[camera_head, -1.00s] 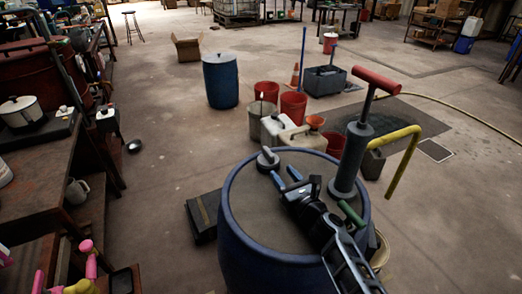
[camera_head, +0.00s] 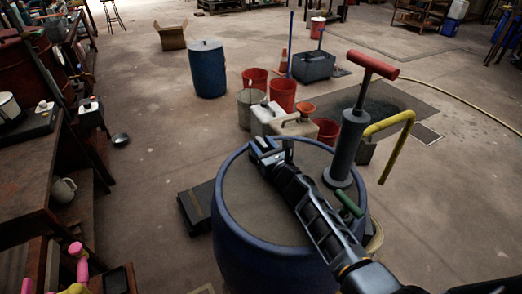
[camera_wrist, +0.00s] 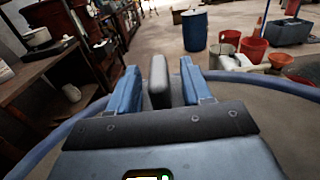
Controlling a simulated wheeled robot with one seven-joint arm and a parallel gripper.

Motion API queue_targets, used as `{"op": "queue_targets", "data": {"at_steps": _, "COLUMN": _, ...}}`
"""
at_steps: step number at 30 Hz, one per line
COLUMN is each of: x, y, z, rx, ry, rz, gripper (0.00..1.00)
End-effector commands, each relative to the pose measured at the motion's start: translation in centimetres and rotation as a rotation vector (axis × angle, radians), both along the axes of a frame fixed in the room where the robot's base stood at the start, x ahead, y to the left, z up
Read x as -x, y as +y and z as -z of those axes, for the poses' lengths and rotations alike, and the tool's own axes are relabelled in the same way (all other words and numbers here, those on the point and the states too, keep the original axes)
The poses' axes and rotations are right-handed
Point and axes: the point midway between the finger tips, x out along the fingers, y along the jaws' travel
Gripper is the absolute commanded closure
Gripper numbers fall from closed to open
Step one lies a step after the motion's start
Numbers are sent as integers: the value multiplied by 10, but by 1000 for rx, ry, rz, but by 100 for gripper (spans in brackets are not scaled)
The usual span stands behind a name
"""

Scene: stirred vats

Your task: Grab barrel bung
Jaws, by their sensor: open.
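The blue barrel (camera_head: 226,232) stands upright in the near middle of the head view. My gripper (camera_head: 270,146) is low over the far part of its top. In the wrist view my gripper (camera_wrist: 159,79) is open. The grey upright grip of the bung (camera_wrist: 158,82) stands between its two blue fingers. The lower part of the bung is hidden behind my gripper, and in the head view the bung is mostly covered.
A grey hand pump (camera_head: 347,145) with a red T-handle and a yellow bent spout (camera_head: 398,150) stands on the barrel's right side. White canisters (camera_head: 292,123) and red buckets (camera_head: 282,94) stand behind it. A dark flat box (camera_head: 196,207) lies left of the barrel.

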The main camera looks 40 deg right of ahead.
Motion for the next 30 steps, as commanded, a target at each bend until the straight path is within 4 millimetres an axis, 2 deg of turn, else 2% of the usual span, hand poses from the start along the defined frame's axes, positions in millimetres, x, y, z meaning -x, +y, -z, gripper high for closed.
{"op": "queue_targets", "data": {"at_steps": 9, "x": -5, "y": -1, "z": 0, "rx": 0, "ry": 1, "rz": 0, "gripper": 51}}
{"op": "queue_targets", "data": {"at_steps": 24, "x": -5, "y": -1, "z": 0, "rx": 0, "ry": 1, "rz": 0, "gripper": 99}}
{"op": "queue_targets", "data": {"at_steps": 30, "x": -5, "y": -1, "z": 0, "rx": 0, "ry": 1, "rz": 0, "gripper": 100}}
